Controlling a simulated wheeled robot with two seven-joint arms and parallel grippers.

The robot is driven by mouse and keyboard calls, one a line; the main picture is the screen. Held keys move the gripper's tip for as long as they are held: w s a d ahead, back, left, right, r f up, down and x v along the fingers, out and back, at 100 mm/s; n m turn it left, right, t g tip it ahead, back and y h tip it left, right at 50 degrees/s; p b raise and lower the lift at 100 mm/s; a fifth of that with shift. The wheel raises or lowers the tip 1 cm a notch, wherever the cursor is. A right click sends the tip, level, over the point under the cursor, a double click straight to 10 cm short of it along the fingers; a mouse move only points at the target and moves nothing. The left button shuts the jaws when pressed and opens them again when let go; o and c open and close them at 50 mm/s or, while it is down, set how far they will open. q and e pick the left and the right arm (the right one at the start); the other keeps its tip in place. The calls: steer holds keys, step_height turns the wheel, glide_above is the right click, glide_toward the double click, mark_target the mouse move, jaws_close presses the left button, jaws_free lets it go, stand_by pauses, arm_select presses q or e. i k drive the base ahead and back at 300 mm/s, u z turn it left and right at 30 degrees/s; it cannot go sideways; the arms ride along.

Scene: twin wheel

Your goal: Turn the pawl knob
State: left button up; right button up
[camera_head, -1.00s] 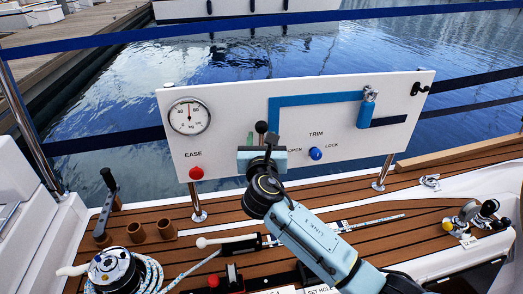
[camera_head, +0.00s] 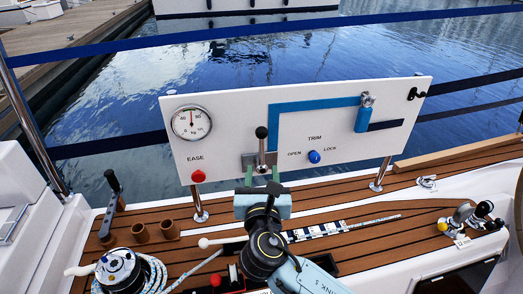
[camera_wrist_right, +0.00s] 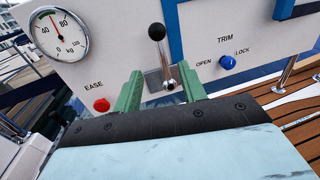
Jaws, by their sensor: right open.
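A small blue knob (camera_head: 314,156) sits on the white panel (camera_head: 235,115) under the word TRIM, beside the labels OPEN and LOCK; it also shows in the right wrist view (camera_wrist_right: 227,62). To its left a metal lever with a black ball (camera_head: 261,132) stands up from a slotted plate; it shows in the right wrist view too (camera_wrist_right: 157,32). My right gripper (camera_head: 262,175) is open and empty just below the lever. In the right wrist view its green fingers (camera_wrist_right: 160,88) appear on either side of the lever's lower part. My left gripper is out of view.
A red EASE button (camera_head: 198,176) and a round gauge (camera_head: 191,122) are at the panel's left. A winch (camera_head: 118,268) with rope stands front left, near a black handle (camera_head: 112,181).

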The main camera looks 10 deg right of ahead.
mark_target(315, 158)
steer(key=k, duration=1)
